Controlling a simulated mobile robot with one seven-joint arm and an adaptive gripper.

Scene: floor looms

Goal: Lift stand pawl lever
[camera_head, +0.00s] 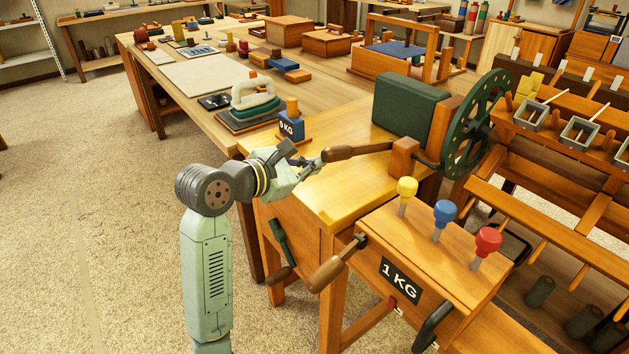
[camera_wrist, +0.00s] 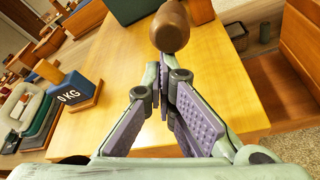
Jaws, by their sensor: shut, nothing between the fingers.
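A lever with a brown wooden handle (camera_head: 357,151) reaches left from a wooden block (camera_head: 403,157) beside the dark green toothed wheel (camera_head: 478,124); it looks like the stand pawl lever. It lies roughly level above the yellow wooden stand top (camera_head: 335,190). My gripper (camera_head: 314,163) is at the handle's left end, shut and empty. In the wrist view, the rounded handle end (camera_wrist: 170,27) is just beyond my fingertips (camera_wrist: 164,80). The handle is not between the fingers. I cannot tell whether they touch it.
A blue "0 KG" block (camera_head: 290,124) stands behind my gripper. A dark green box (camera_head: 410,103) sits behind the lever. In front, a "1 KG" box (camera_head: 400,280) carries yellow, blue and red knobs. Another wooden-handled lever (camera_head: 332,270) projects below. Open floor lies left.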

